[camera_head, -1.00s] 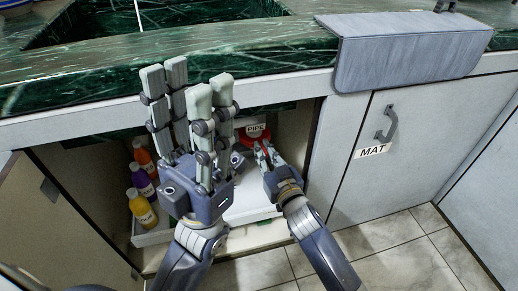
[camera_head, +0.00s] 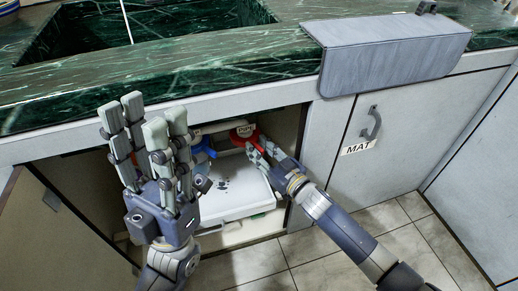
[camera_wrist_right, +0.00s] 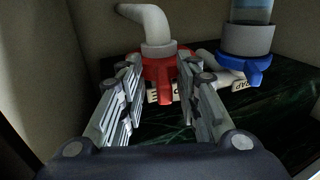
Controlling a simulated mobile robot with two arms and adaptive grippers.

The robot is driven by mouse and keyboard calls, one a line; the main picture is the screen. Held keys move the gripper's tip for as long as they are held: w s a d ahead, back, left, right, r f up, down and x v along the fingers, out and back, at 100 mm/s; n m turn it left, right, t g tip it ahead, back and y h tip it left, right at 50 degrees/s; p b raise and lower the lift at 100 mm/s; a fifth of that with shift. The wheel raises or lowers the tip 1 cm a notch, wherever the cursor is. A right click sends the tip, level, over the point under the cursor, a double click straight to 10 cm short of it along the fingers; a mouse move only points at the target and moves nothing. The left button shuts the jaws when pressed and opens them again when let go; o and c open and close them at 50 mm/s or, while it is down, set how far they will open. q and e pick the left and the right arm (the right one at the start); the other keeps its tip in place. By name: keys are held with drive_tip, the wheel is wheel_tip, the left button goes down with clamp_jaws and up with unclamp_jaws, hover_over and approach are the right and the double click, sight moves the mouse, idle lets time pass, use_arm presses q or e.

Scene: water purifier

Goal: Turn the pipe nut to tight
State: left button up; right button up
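The red pipe nut (camera_head: 243,132) with a "PIPE" label sits under the counter inside the open cabinet. In the right wrist view the red nut (camera_wrist_right: 165,68) is below a white bent pipe (camera_wrist_right: 148,24). My right gripper (camera_head: 262,152) is at the nut. In the wrist view its fingers (camera_wrist_right: 160,70) are apart, one on each side of the nut's front. Whether they touch it I cannot tell. My left gripper (camera_head: 146,118) is raised in front of the cabinet, open and empty, clear of the nut.
A blue nut (camera_wrist_right: 243,66) under a clear filter tube (camera_wrist_right: 251,11) stands right of the red nut in the wrist view. A white tray (camera_head: 238,209) with dark spots lies below. The green counter edge (camera_head: 200,82) overhangs. A grey mat (camera_head: 393,55) hangs at right.

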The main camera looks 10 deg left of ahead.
drive_tip(key=v, duration=1.2)
